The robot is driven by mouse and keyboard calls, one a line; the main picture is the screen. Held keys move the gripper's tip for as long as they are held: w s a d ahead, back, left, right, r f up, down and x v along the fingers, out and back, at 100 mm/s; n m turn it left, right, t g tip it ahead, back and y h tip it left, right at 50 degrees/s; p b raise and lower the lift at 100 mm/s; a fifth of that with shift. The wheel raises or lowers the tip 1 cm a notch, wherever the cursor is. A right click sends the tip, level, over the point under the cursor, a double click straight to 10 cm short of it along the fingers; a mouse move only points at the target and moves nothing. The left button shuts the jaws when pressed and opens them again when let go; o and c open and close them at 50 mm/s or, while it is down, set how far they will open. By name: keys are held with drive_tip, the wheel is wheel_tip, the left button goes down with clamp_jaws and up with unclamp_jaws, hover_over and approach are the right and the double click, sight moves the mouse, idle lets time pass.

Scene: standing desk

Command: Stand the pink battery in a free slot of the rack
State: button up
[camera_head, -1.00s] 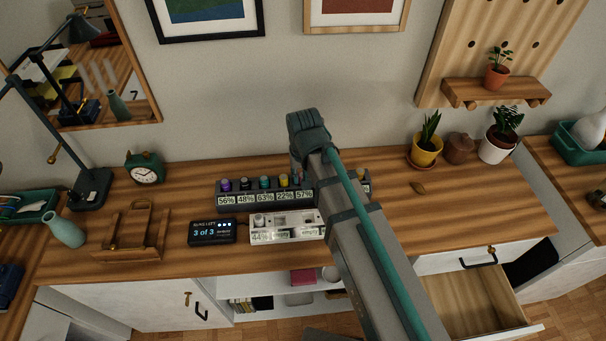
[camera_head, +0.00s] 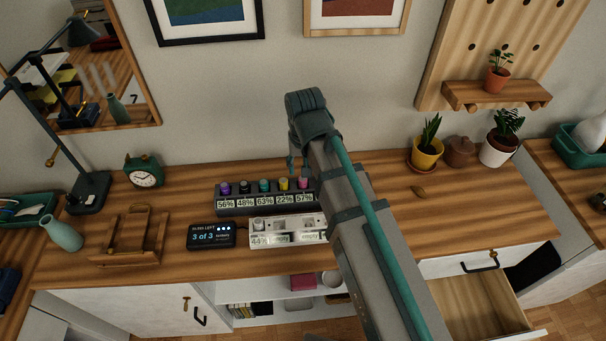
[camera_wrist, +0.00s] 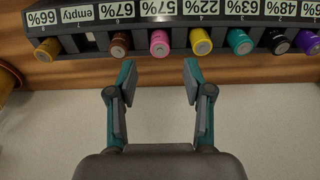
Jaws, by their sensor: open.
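The pink battery (camera_head: 303,184) stands in the dark grey rack (camera_head: 222,205), behind the 57% label. It also shows in the wrist view (camera_wrist: 160,43), between a brown and a yellow battery. In front of this rack is a white rack (camera_head: 256,232) with a 44% label at its left and at least one "empty" label; my arm hides its right end. My gripper (camera_wrist: 158,72) is open and empty, its fingertips apart on either side of the pink battery's column in the wrist view, not touching it. In the head view my gripper (camera_head: 298,166) is just behind the dark rack.
The dark rack holds several other batteries; its slot labelled empty (camera_wrist: 90,40) shows in the wrist view. A small display (camera_head: 211,235) stands left of the white rack. An open drawer (camera_head: 475,300) is at lower right.

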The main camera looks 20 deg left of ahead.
drive_tip(key=shift+s+d+r, duration=0.1)
drive_tip(key=shift+s+r, duration=0.1)
drive_tip(key=shift+r, duration=1.2)
drive_tip(key=shift+s+d+r, duration=0.1)
drive_tip(key=shift+s+r, duration=0.05)
drive_tip(key=shift+r, duration=1.25)
